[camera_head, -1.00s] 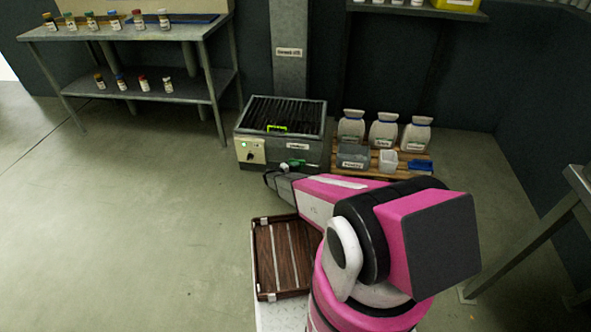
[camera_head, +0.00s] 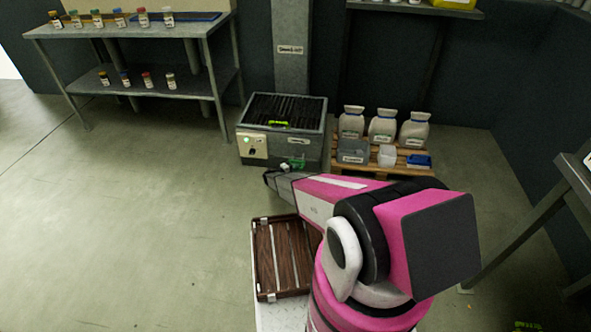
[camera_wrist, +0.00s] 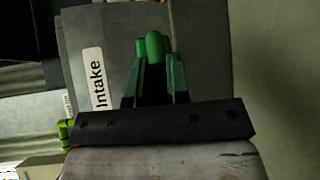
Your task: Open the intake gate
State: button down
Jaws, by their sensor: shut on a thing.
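In the wrist view a grey panel carries a white "Intake" label (camera_wrist: 98,78). A green handle (camera_wrist: 154,47) stands out from this panel. My gripper (camera_wrist: 155,65) is shut on the green handle, with one finger on each side. In the head view my gripper (camera_head: 284,173) is low at the front of a grey machine (camera_head: 312,135) with a dark ribbed top. Green shows at the gripper there. My arm partly hides the area below the machine, and I cannot tell how far the gate stands open.
A control panel (camera_head: 252,146) is on the machine's left front. A pallet (camera_head: 410,166) with white sacks and small bins stands right of it. A brown slatted tray (camera_head: 280,257) is near my arm. A metal table (camera_head: 210,85) stands at the back left. The left floor is clear.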

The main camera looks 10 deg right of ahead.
jog(key=c, duration=1.1)
grip_release()
jog(key=v, duration=1)
jog(key=shift+s+a, duration=0.25)
jog(key=shift+a, duration=0.1)
jog(key=shift+r, duration=0.1)
